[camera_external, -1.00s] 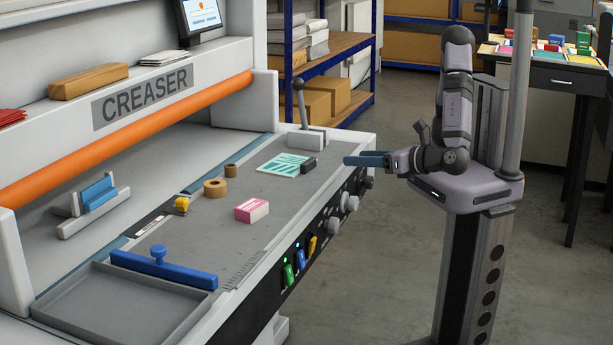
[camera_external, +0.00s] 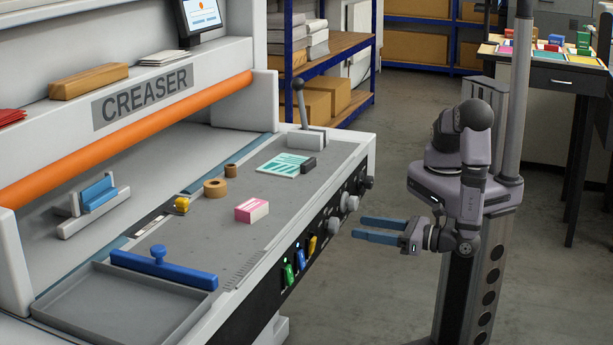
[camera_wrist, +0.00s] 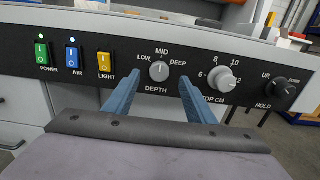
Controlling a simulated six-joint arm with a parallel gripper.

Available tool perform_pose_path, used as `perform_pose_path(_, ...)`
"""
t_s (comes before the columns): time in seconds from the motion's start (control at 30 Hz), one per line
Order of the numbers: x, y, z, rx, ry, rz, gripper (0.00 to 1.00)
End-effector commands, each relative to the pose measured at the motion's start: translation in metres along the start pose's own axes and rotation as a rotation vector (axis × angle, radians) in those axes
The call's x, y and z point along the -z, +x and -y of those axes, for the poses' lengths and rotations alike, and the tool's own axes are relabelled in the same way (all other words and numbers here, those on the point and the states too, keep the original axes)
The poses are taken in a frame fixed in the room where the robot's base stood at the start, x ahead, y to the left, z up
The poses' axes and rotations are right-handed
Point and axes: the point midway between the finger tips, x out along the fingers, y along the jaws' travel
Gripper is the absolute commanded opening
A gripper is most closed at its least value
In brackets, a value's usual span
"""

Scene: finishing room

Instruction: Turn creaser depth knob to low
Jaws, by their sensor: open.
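The round grey DEPTH knob (camera_wrist: 159,71) is on the dark front panel in the wrist view, with LOW at its left, MID above and DEEP at its right. Its light mark appears to point up at MID. In the external view the knob (camera_external: 333,225) sits just right of the yellow switch. My gripper (camera_external: 357,227) is open, its blue fingers pointing at the panel a short way in front of the knob. In the wrist view the fingers of my gripper (camera_wrist: 160,80) frame the knob, one on each side, with nothing between them.
Left of the knob are the green POWER switch (camera_wrist: 41,54), blue AIR switch (camera_wrist: 72,60) and yellow LIGHT switch (camera_wrist: 105,65). The STOP CM knob (camera_wrist: 222,79) is close at its right, then the HOLD knob (camera_wrist: 282,87). The creaser table (camera_external: 215,240) juts out above the panel.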

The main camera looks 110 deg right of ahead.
Motion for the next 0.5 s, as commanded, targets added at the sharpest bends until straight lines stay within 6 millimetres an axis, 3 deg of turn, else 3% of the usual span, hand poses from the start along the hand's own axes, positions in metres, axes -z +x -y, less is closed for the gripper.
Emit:
perform_pose_path(0.1,0.01,0.0,0.0,0.0,0.0,0.0,0.5)
perform_pose_path(0.33,0.011,0.003,0.0,0.001,0.001,0.0,0.5)
perform_pose_path(0.5,0.01,0.016,0.001,0.004,0.0,0.001,0.5)
